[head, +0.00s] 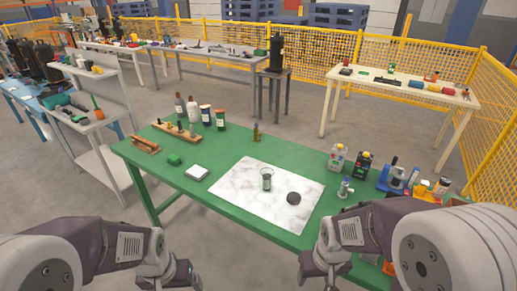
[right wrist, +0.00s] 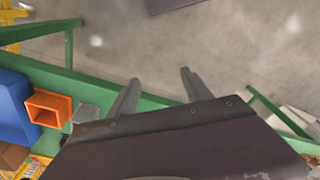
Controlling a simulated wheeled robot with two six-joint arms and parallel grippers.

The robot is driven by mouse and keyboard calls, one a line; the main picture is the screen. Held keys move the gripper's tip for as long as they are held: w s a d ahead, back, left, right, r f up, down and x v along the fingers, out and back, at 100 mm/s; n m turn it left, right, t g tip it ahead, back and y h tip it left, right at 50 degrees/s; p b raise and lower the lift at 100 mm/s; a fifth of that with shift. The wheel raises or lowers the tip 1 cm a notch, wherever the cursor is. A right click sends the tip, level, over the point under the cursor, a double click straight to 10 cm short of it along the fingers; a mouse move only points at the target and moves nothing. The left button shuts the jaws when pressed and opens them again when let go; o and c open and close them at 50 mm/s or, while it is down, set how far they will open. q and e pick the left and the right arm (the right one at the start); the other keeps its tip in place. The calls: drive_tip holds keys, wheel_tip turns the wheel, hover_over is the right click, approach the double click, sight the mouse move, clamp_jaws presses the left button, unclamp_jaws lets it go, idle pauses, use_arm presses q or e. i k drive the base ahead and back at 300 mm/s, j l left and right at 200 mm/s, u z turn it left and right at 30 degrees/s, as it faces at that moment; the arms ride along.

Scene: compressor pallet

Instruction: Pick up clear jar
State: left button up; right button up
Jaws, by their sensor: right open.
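The clear jar (head: 267,180) stands upright on a white marbled mat (head: 238,190) on the green table (head: 150,163). It looks see-through with something dark inside. A round black disc, perhaps a lid (head: 293,198), lies on the mat to its right. My right gripper (head: 318,272) is low at the front edge of the table, well short of the jar. In the right wrist view its two fingers (right wrist: 159,78) are apart with nothing between them, over the table's edge and floor. My left gripper (head: 178,277) is at the bottom left, clear of the table; its jaws are unclear.
Several bottles (head: 193,112) and a wooden rack (head: 177,132) stand at the back left. A green block (head: 174,160) and a white square item (head: 196,173) lie left of the mat. Containers (head: 337,158) and an orange bin (right wrist: 48,108) crowd the right side.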

sight(267, 176)
drive_tip(key=i+l+u, duration=0.15)
drive_tip(key=u, duration=0.2)
drive_tip(key=i+l+u, duration=0.1)
drive_tip(key=l+u, duration=0.4)
drive_tip(key=u, duration=0.2)
drive_tip(key=i, duration=0.05)
